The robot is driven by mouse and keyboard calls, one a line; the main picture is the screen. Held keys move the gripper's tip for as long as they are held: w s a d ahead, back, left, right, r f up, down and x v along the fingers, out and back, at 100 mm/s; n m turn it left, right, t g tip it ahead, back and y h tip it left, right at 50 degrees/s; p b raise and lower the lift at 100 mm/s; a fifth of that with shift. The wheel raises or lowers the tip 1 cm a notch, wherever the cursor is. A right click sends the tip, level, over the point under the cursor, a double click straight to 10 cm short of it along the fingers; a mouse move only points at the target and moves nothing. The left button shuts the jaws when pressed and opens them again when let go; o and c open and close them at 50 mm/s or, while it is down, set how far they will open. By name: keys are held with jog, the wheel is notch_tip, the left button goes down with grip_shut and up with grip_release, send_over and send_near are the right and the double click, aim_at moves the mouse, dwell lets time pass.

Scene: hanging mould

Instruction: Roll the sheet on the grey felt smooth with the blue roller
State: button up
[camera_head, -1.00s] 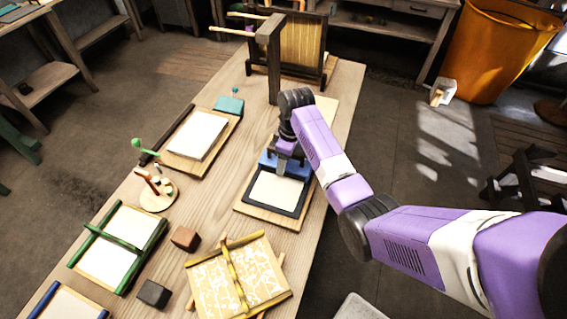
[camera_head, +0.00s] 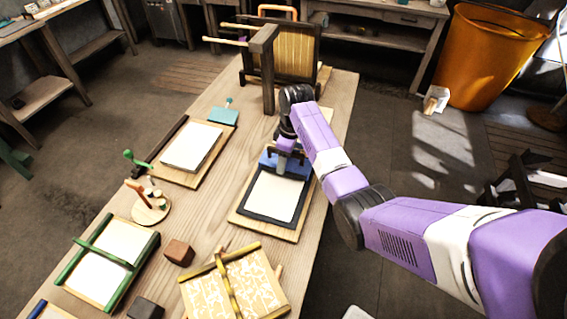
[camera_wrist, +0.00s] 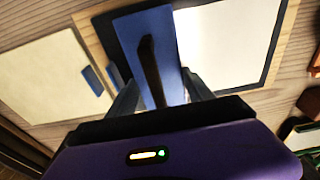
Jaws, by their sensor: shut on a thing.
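A white sheet (camera_head: 273,196) lies on dark grey felt (camera_head: 262,219), which sits on a wooden board (camera_head: 290,235). My gripper (camera_head: 285,158) is at the far end of the felt. It is shut on the dark handle of the blue roller (camera_head: 270,160). In the wrist view the blue roller (camera_wrist: 143,42) stands between my two fingers (camera_wrist: 155,92), its edge along the end of the sheet (camera_wrist: 228,42). The near part of the sheet is uncovered. Whether the roller touches the sheet is hard to tell.
A dark press frame (camera_head: 285,50) with a post stands at the table's far end. A board with white sheets (camera_head: 191,146) lies to the left. A green-barred frame (camera_head: 105,262), a yellow-barred board (camera_head: 235,285) and a brown block (camera_head: 179,252) are nearer.

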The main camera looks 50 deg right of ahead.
jog(key=shift+w+d+f, duration=0.1)
jog(key=shift+d, duration=0.15)
notch_tip(320, 180, up, 5)
jog(key=p, duration=0.4)
jog(key=shift+p, duration=0.4)
jog(key=shift+r, duration=1.15)
jog(key=shift+d, duration=0.1)
